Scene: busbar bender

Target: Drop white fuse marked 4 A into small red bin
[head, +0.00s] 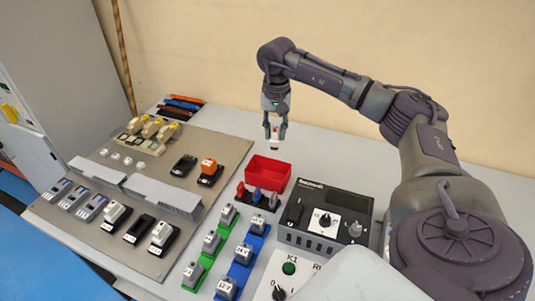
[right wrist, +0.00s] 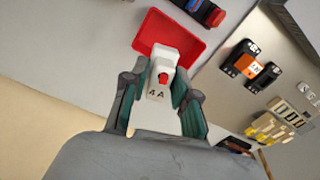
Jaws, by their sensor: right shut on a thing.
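My right gripper (head: 275,133) is shut on the white fuse (head: 275,144) and holds it in the air above and near the small red bin. The small red bin (head: 268,172) stands on the table below the gripper and looks empty. In the right wrist view the red bin (right wrist: 178,38) lies just beyond the fuse, partly hidden by it. My left gripper is not in view.
A sloped panel (head: 150,150) with breakers, fuse holders and an orange-topped block (head: 208,166) is left of the bin. A black meter box (head: 325,215) stands at right. Green and blue rails (head: 225,245) with marked blocks lie in front. Table behind the bin is clear.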

